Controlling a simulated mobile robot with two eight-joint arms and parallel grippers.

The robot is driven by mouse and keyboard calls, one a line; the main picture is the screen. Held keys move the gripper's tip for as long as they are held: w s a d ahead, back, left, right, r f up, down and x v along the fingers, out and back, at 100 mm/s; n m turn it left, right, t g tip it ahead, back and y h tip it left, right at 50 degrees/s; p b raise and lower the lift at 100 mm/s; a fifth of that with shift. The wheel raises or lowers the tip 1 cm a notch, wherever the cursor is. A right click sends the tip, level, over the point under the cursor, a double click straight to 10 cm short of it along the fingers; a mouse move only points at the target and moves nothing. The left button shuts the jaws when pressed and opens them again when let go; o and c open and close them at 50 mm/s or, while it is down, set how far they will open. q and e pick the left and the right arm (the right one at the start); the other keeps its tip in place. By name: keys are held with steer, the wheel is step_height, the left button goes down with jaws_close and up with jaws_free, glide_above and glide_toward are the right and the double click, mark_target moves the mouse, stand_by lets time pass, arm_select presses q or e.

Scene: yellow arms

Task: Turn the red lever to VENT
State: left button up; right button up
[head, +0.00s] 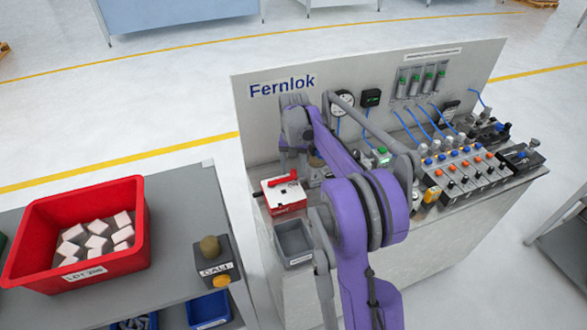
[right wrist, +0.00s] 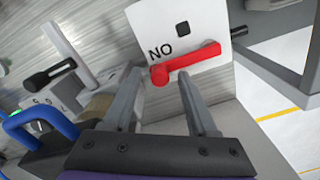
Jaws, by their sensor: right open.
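The red lever (head: 281,179) sits on a small white and red box at the left end of the bench. In the right wrist view the lever (right wrist: 190,62) lies across a white plate (right wrist: 150,22) marked "NO"; the rest of that word may be hidden by the lever. No VENT mark is readable. My right gripper (head: 294,160) is above and behind the lever in the head view. In the right wrist view its open fingers (right wrist: 160,78) stand either side of the lever's left end; I cannot tell if they touch it. My left gripper is not in view.
A grey open bin (head: 294,262) is in front of the lever box. The Fernlok panel (head: 262,115) rises behind. Valves with orange and blue knobs (head: 468,165) fill the bench's right. A red crate (head: 130,262) of white blocks and a call button box (head: 215,262) stand at left.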

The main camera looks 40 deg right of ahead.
jaws_close()
stand_by(0.3)
stand_by(1.1)
